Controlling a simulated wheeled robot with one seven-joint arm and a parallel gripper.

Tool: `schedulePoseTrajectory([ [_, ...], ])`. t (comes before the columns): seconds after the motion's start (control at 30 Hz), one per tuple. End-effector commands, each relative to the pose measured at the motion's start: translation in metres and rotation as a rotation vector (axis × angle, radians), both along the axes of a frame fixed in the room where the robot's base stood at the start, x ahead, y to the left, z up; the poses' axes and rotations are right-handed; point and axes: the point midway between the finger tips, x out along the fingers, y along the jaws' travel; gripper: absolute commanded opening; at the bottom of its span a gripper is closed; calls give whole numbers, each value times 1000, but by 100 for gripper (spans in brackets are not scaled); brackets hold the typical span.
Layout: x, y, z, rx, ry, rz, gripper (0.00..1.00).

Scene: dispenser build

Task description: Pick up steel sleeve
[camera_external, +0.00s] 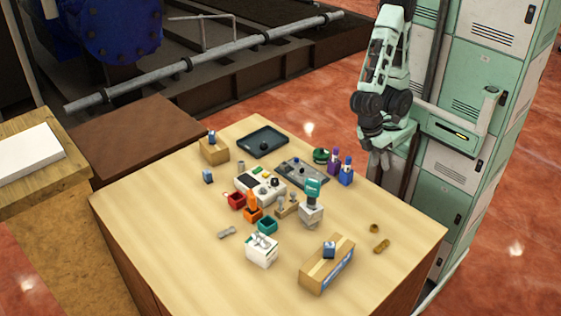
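The steel sleeve cannot be singled out with certainty at this size. A small grey upright cylinder (241,166) stands near the back of the wooden table and may be it. A grey metal piece (227,232) also lies on the table's left-centre part. My gripper (381,165) hangs below the dark wrist joints, near the table's back right edge, apart from both grey pieces. Its fingers are too small and unclear to show whether they are open or shut.
The wooden table (165,215) has a crowded middle with a white-grey device (262,187), red, orange and teal bins, and a teal-topped dispenser (312,198). A dark tray (258,141) lies behind. A cardboard box (327,267) stands in front. The left side is mostly clear.

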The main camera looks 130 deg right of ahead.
Motion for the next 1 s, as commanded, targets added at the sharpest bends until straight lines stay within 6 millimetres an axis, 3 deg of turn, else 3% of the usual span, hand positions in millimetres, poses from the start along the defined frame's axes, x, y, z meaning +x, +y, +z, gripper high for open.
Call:
schedulePoseTrajectory([
  [0.1,43,-35,-6,90,100,-329,36],
  [0.27,95,-97,-11,240,219,-753,36],
  [0.37,122,-146,-14,354,285,-1007,36],
  [0.5,148,-232,-18,538,360,-1349,36],
  [0.63,153,-321,-23,737,408,-1639,36],
  [0.8,138,-418,-28,971,435,-1907,36],
  [0.9,128,-452,-29,1061,437,-1991,36],
  [1.0,123,-468,-29,1107,437,-2029,36],
])
